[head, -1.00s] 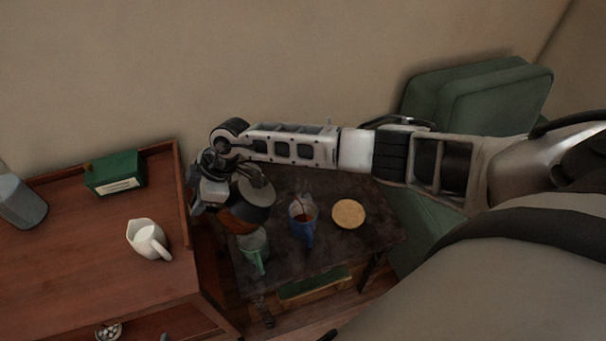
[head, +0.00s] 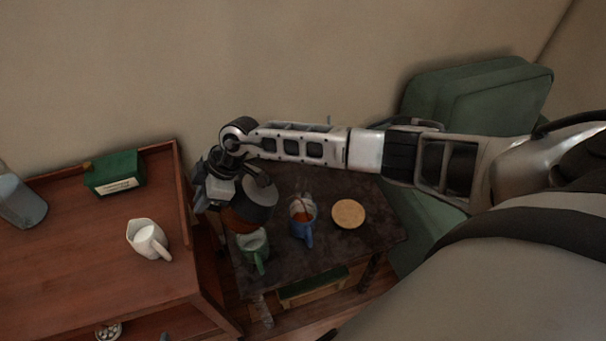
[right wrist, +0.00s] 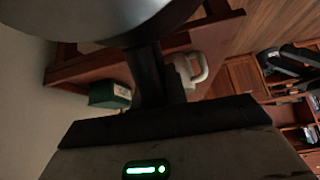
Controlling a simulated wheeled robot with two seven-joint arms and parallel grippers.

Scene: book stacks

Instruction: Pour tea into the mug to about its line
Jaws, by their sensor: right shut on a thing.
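My right gripper (head: 217,192) is shut on a teapot (head: 260,194) with a grey top and amber-brown tea showing in its lower part. The teapot is over the low dark table (head: 330,255), just above and behind the green mug (head: 257,262), and partly covers that mug's opening in the head view. I cannot make out a stream of tea. The teapot's grey underside or top (right wrist: 100,15) fills the upper part of the right wrist view. My left gripper is out of view.
A round wooden disc (head: 348,214) lies right of the blue mug. The red-brown cabinet (head: 70,260) at left holds a white jug (head: 148,239), a green box (head: 115,173) and a grey container (head: 20,200). A green chair (head: 490,105) stands behind my arm.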

